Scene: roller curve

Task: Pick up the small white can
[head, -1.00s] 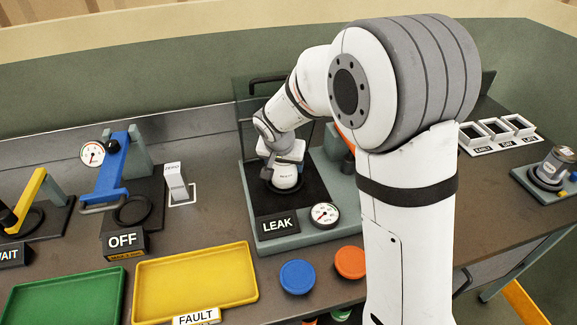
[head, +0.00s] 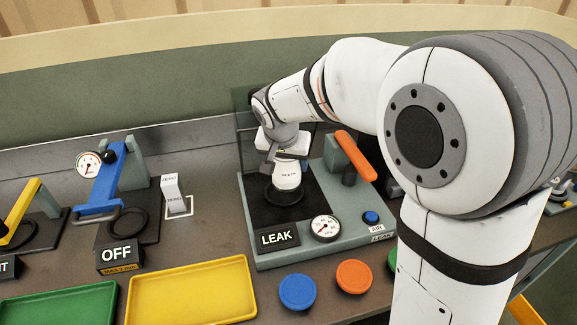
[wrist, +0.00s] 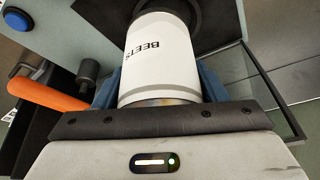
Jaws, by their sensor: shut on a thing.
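The small white can (head: 287,176) is upright at the LEAK station (head: 310,252), over the black ring (head: 285,196) on its dark pad. In the wrist view the can (wrist: 158,58) has a white label reading BEETS and a bare metal end near my palm. My gripper (head: 287,160) is above the can and shut on its upper part. In the wrist view the blue fingers of my gripper (wrist: 159,90) flank the can on both sides. Whether the can's lower end clears the ring is hard to tell.
A gauge (head: 325,228) and blue AIR button (head: 371,217) are in front. A yellow tray (head: 190,290), blue disc (head: 297,291) and orange disc (head: 354,276) lie nearer.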

